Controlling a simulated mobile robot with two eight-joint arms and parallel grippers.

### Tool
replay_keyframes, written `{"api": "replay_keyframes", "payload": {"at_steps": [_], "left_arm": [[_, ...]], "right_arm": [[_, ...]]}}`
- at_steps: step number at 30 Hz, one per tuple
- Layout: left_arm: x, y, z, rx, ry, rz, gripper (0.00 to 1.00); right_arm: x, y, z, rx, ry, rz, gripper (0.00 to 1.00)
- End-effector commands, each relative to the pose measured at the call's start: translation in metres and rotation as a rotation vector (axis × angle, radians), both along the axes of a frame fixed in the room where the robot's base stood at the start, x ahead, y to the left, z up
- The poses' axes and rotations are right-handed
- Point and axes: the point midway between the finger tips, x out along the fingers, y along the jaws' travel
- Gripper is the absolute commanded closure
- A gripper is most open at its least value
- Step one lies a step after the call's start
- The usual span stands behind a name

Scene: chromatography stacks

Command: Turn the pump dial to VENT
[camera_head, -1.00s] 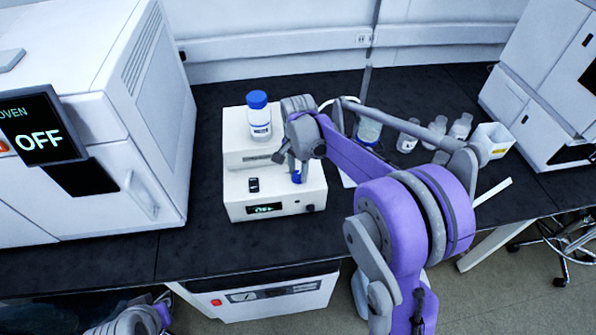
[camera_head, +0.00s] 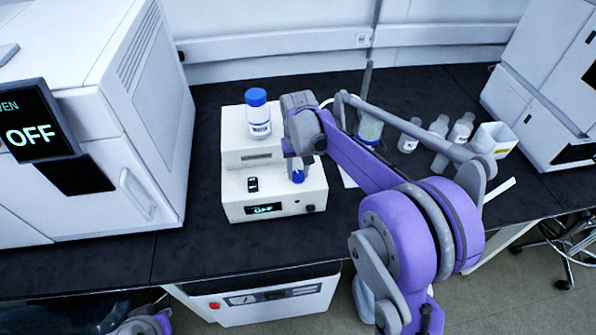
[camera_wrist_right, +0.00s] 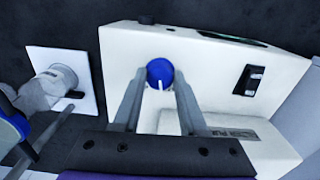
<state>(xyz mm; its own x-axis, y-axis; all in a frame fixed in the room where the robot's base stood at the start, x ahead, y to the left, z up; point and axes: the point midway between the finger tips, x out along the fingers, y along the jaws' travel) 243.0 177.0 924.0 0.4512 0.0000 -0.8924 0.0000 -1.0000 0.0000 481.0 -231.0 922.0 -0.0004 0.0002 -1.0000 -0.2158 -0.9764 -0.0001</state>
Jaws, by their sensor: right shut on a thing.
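The pump (camera_head: 275,190) is a white box on the dark bench, with a small display at its lower front reading "OFF". Its blue dial (camera_head: 298,176) is on the top right, partly hidden by my right gripper (camera_head: 297,168). In the right wrist view the blue dial (camera_wrist_right: 160,73) shows a white pointer line pointing toward the bottom of that picture. My right gripper (camera_wrist_right: 160,92) has its two fingers on either side of the dial, shut on it. Any VENT mark is not readable. My left gripper is out of view; only part of my left arm shows at the lower left.
A blue-capped white bottle (camera_head: 257,115) stands on the pump's raised back part. A black switch (camera_head: 252,184) is left of the dial. Several small bottles and a white bin (camera_head: 494,139) stand to the right. A large oven (camera_head: 95,115) is at the left.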

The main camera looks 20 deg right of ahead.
Motion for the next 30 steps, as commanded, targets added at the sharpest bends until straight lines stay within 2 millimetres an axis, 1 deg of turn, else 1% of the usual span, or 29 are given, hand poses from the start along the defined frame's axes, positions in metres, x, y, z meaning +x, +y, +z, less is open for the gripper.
{"api": "replay_keyframes", "payload": {"at_steps": [6, 15, 22, 30], "left_arm": [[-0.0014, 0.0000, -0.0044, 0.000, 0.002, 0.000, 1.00], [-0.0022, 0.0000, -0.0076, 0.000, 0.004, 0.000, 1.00], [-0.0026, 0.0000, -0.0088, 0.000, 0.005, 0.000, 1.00], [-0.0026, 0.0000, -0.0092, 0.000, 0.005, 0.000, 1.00]], "right_arm": [[0.0002, -0.0001, -0.0001, 0.000, -0.001, 0.200, 1.00], [0.0002, -0.0003, 0.0001, 0.000, -0.002, 0.422, 1.00], [0.0003, -0.0003, 0.0003, 0.000, -0.002, 0.523, 1.00], [0.0004, -0.0003, 0.0006, 0.000, -0.002, 0.568, 1.00]]}}
